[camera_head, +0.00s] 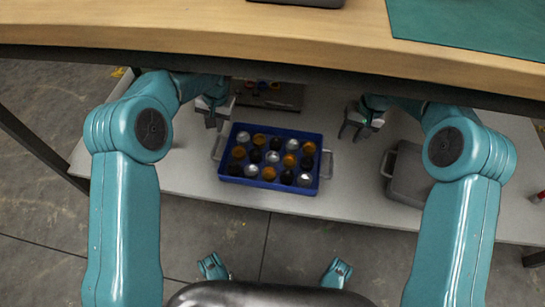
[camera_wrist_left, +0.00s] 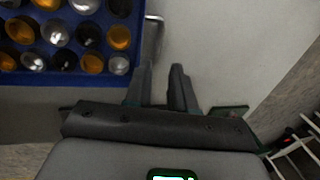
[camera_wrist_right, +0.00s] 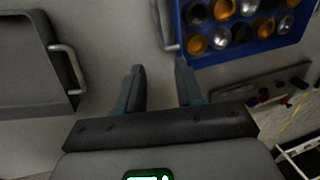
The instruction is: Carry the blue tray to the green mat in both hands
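The blue tray (camera_head: 268,186) sits on the grey lower shelf, filled with several orange, black and silver round items. It has a pale handle at each end. My left gripper (camera_head: 212,118) is above and beside its left handle (camera_head: 217,148); the left wrist view shows that gripper (camera_wrist_left: 160,76) open and empty, apart from the handle (camera_wrist_left: 152,40). My right gripper (camera_head: 357,128) is up and right of the right handle (camera_head: 326,164); the right wrist view shows it (camera_wrist_right: 160,76) open and empty, with the handle (camera_wrist_right: 163,25) ahead. The green mat (camera_head: 470,24) lies on the wooden tabletop.
The wooden tabletop (camera_head: 200,30) overhangs the back of the grey shelf (camera_head: 345,195). A grey tray (camera_head: 408,175) with a handle stands to the right. A dark flat tray with small parts (camera_head: 270,95) lies behind the blue tray. A dark object (camera_head: 300,2) sits on the tabletop.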

